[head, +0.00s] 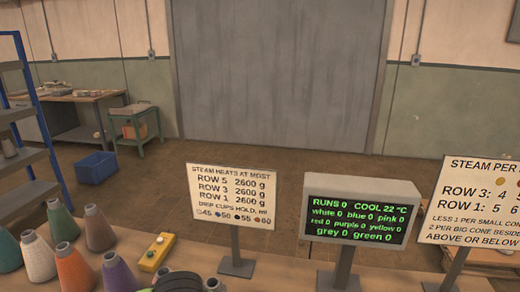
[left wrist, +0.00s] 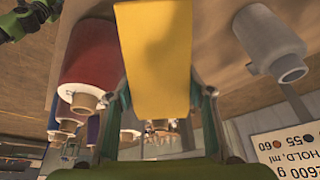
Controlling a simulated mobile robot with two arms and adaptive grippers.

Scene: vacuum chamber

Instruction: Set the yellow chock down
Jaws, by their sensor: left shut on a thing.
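The yellow chock (left wrist: 153,50) is a plain yellow block that fills the upper middle of the left wrist view. My left gripper (left wrist: 164,92) is shut on it, with one finger at each side. The chock's far end runs out of the picture, so I cannot see whether it touches anything. In the head view, dark and green parts at the bottom edge look like my own arm or gripper, and no held chock shows there. A green and black part at the top left of the left wrist view looks like my right gripper (left wrist: 22,18); its fingers are unclear.
A red cone (left wrist: 92,52) and a grey cone (left wrist: 272,42) flank the chock. Several coloured cones (head: 75,268) crowd the bench's left. A yellow box with buttons (head: 157,252), a sign (head: 232,194) and a display (head: 357,212) stand on the bench.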

